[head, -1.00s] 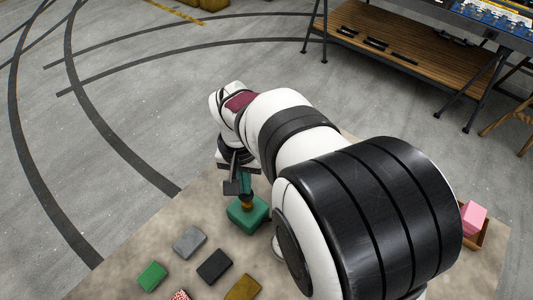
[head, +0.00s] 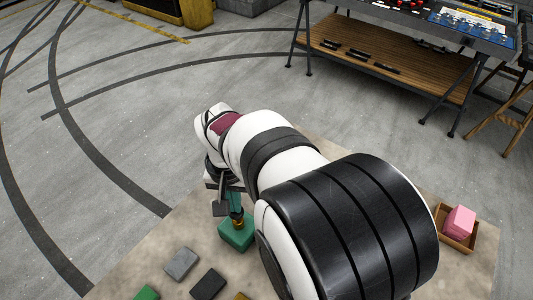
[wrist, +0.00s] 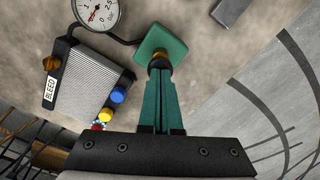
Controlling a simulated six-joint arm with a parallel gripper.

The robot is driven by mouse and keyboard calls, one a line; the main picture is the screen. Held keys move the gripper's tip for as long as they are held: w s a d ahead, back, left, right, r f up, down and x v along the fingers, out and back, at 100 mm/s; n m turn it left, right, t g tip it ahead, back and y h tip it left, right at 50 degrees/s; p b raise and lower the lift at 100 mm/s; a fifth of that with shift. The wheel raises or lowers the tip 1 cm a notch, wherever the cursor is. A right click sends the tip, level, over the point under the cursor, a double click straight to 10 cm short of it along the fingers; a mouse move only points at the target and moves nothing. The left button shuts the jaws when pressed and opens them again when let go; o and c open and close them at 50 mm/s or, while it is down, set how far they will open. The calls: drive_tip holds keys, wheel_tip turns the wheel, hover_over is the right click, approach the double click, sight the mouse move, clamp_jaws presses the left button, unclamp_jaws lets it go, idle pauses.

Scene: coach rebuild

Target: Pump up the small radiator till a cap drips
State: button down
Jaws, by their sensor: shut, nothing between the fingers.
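A small silver finned radiator (wrist: 92,82) with a BLEED label lies at the left of the wrist view. No drip is visible.
A round gauge (wrist: 98,12) is joined to the pump by a black hose; its reading is unclear. Grey (head: 181,263) and black (head: 208,284) blocks lie near the pump. A pink block (head: 460,222) sits in a wooden box (head: 445,235). A bench (head: 390,62) stands behind.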

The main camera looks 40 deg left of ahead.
drive_tip(key=shift+f, duration=1.4)
drive_tip(key=shift+r, duration=2.05)
wheel_tip(320, 180, up, 7)
